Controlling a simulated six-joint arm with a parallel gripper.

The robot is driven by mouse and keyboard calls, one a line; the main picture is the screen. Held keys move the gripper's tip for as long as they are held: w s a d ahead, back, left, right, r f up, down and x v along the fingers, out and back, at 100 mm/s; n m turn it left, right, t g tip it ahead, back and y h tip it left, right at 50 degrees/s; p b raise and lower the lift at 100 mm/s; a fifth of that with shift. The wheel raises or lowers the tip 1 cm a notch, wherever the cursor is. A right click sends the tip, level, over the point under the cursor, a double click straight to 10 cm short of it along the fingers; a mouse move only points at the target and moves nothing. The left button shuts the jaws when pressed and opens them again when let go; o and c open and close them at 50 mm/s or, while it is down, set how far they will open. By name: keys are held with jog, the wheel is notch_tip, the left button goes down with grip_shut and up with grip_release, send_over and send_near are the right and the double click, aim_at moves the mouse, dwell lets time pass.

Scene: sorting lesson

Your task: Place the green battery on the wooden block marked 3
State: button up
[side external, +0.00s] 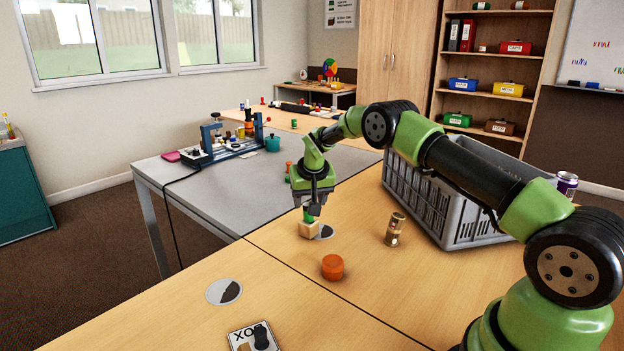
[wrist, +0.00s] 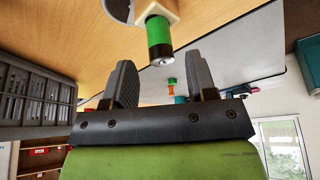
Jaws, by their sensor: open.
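The green battery (side external: 307,214) stands upright on a small wooden block (side external: 309,230) near the seam of the tables. In the wrist view the battery (wrist: 159,40) has a green band and dark end, and touches the pale block (wrist: 172,8). No number on the block can be read. My gripper (side external: 314,207) is directly over the block, at the battery's top. In the wrist view my gripper (wrist: 164,76) is open and empty, its fingers spread, with the battery just beyond the tips and lined up with the gap.
A grey crate (side external: 450,232) stands to the right. A brown-gold can (side external: 395,229) and an orange cylinder (side external: 332,267) stand nearby. Round grey-and-black markers (side external: 224,291) lie on the wooden table. The wooden table's left front is mostly clear.

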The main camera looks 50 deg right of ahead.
jog(key=s+a+r+t, duration=0.1)
jog(key=s+a+r, duration=0.25)
jog(key=r, duration=0.55)
jog(key=s+a+r, duration=0.3)
jog(key=s+r, duration=0.1)
jog(key=r, duration=0.4)
jog(key=s+a+r+n+t+y, duration=0.1)
jog(key=s+a+r+n+y, duration=0.1)
jog(key=s+a+r, duration=0.6)
jog(key=s+a+f+y, duration=0.1)
jog(key=s+a, duration=0.1)
jog(key=s, duration=0.6)
jog(key=s+a+f+n+t+y, duration=0.1)
jog(key=s+a, duration=0.1)
jog(key=s, duration=0.7)
jog(key=shift+s+a+f+t+y, duration=0.2)
jog(key=shift+a+f+t+y, duration=0.05)
jog(key=shift+a+t+y, duration=0.1)
